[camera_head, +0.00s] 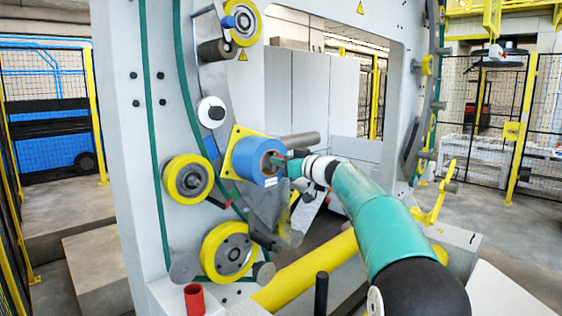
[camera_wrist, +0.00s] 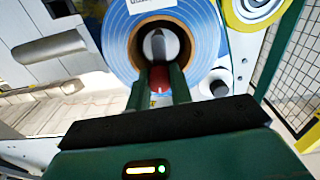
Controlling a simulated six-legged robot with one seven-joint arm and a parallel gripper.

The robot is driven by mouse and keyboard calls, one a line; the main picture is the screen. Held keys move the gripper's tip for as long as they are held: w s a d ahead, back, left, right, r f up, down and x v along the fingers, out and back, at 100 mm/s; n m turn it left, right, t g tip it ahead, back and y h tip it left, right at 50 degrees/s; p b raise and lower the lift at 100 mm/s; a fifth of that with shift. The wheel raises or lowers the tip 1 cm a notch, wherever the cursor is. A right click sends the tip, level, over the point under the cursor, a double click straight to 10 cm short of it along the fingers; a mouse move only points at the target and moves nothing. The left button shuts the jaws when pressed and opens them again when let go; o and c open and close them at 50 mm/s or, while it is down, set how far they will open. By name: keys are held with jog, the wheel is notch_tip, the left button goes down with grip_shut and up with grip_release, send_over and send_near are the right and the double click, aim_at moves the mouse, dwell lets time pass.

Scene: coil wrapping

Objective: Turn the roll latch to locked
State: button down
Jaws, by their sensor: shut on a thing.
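The roll latch (camera_wrist: 160,78) shows in the wrist view as a red end at the mouth of the roll's core, with a grey, pointed piece behind it. My gripper (camera_wrist: 160,88) has its two green fingers shut on the red end, one on each side. The blue roll (camera_wrist: 205,35) surrounds the latch with a brown core ring. In the head view, the blue roll (camera_head: 245,158) sits on a yellow plate (camera_head: 237,132), and my gripper (camera_head: 277,163) reaches its open face from the right. The latch is mostly hidden there, and its exact turn is hard to tell.
Yellow-rimmed wheels (camera_head: 188,178) stand left of and below the roll on the white machine frame (camera_head: 125,150). A grey bar (camera_head: 300,140) juts out beside the roll, close to my wrist. A yellow beam (camera_head: 300,280) runs below my arm. A red cup-like part (camera_head: 194,300) stands at lower left.

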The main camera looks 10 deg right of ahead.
jog(key=d+f+m, duration=0.1)
jog(key=m, duration=0.4)
jog(key=w+f+m, duration=0.1)
jog(key=m, duration=0.5)
jog(key=d+f+m, duration=0.1)
jog(key=m, duration=0.5)
jog(key=shift+w+d+f, duration=0.3)
jog(key=shift+f, duration=0.1)
jog(key=m, duration=0.1)
jog(key=f+m, duration=0.1)
jog(key=m, duration=0.3)
jog(key=shift+s+a+f, duration=0.1)
jog(key=shift+a+f, duration=0.15)
jog(key=c, duration=1.3)
grip_release()
jog(key=shift+o, duration=0.2)
jog(key=shift+s+r, duration=0.1)
jog(key=v, duration=1.3)
jog(key=shift+s+d, duration=0.25)
